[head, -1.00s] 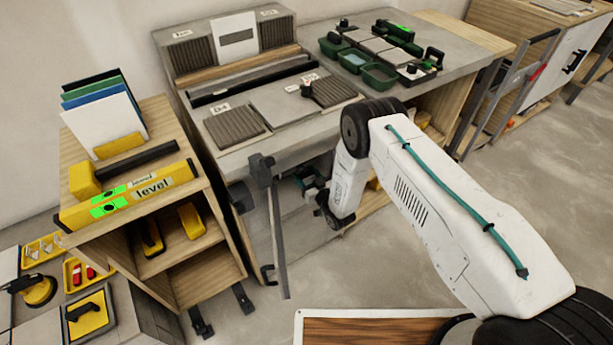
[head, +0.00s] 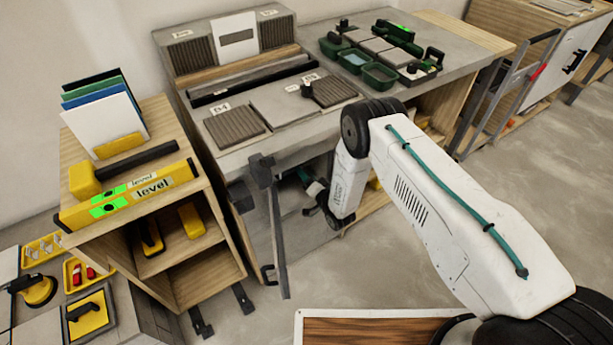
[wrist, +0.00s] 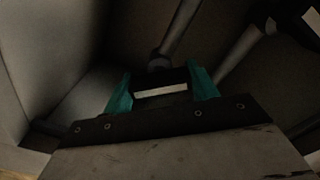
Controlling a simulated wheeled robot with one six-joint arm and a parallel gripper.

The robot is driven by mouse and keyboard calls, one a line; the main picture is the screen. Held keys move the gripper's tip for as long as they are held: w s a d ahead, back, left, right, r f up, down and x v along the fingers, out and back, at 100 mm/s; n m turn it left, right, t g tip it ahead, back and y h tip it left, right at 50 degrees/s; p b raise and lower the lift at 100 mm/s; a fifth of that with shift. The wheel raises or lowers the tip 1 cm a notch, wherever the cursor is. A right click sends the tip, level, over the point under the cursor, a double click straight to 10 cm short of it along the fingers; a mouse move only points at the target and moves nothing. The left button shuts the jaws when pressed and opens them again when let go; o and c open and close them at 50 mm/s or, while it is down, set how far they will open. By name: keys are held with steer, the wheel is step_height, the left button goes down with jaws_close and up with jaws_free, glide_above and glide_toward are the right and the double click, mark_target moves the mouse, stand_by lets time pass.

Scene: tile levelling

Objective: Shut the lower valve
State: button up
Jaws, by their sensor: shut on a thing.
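In the wrist view the two teal fingers of my gripper (wrist: 163,97) are shut on a dark block with a pale stripe, which looks like a valve handle (wrist: 161,88). A grey pipe (wrist: 180,30) runs up behind it. The view is dark, and I cannot tell from it whether this is the lower valve or how far the handle is turned. In the head view my gripper (head: 308,184) is under the grey workbench, small and partly hidden. The valve does not show clearly there.
The grey workbench (head: 400,88) stands over my gripper, with tiles and green trays on top. A grey upright bar (head: 276,235) stands just left of my wrist. A wooden shelf (head: 235,215) with a yellow level (head: 150,187) is further left.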

steer(key=m, duration=0.3)
steer(key=shift+m, duration=2.2)
steer(key=o, duration=1)
steer(key=shift+d, duration=0.1)
steer(key=v, duration=0.7)
steer(key=shift+s+d, duration=0.2)
steer(key=shift+s, duration=0.1)
